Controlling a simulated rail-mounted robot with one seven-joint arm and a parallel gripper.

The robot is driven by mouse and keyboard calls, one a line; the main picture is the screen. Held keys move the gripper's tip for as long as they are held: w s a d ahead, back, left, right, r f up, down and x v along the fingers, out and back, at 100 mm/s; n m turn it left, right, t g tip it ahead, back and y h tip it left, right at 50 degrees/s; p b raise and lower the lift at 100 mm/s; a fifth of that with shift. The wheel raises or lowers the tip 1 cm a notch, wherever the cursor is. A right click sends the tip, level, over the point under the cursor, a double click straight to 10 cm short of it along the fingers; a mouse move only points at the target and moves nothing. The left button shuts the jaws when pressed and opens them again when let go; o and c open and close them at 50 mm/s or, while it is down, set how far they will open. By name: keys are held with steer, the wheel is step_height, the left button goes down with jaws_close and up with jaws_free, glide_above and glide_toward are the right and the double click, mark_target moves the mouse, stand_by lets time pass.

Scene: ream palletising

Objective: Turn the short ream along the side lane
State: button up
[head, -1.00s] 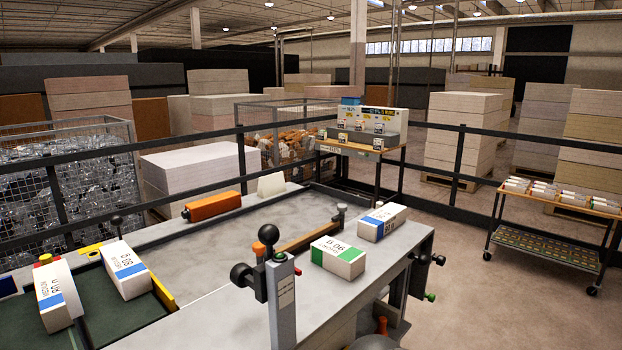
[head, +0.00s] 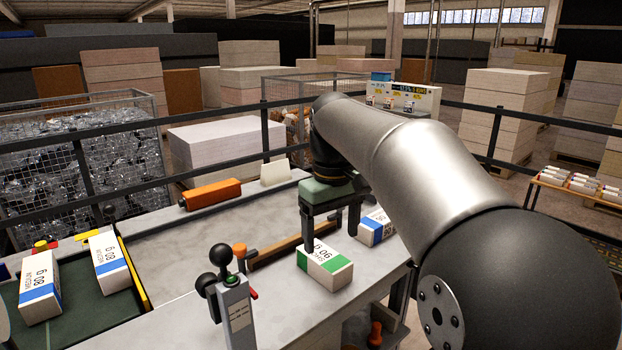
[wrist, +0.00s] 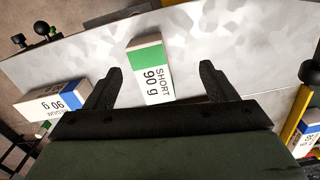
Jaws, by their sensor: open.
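The short ream (head: 325,264) is a white pack with green end bands, marked 90 g. It lies flat on the grey bench top near its front right part. The wrist view shows the word SHORT on this ream (wrist: 150,75), which lies between and beyond the finger tips. My gripper (head: 330,228) is open and points down over the ream's far side in the head view. In the wrist view my gripper (wrist: 160,70) has a finger on each side of the ream, with gaps; I cannot tell how high above it they are.
A blue-banded ream (head: 376,228) lies just right of the short ream, close to my finger in the wrist view (wrist: 52,98). A wooden bar (head: 287,246) and a lever post (head: 233,305) stand left of it. Two blue-banded reams (head: 108,262) (head: 40,288) lie on a green belt.

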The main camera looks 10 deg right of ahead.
step_height(320, 180, up, 7)
steer(key=n, duration=0.2)
glide_above(324, 254)
step_height(324, 254, down, 17)
steer(key=shift+s+r+b, duration=0.1)
steer(key=shift+s+b, duration=0.05)
steer(key=shift+b, duration=0.55)
steer(key=c, duration=1.2)
steer(key=shift+r+p, duration=0.15)
steer(key=shift+p, duration=0.15)
steer(key=n+p, duration=0.1)
steer(key=n, duration=0.1)
steer(key=shift+r+n, duration=0.15)
steer(key=shift+n, duration=0.15)
steer(key=n, duration=0.3)
steer(key=shift+f, duration=0.2)
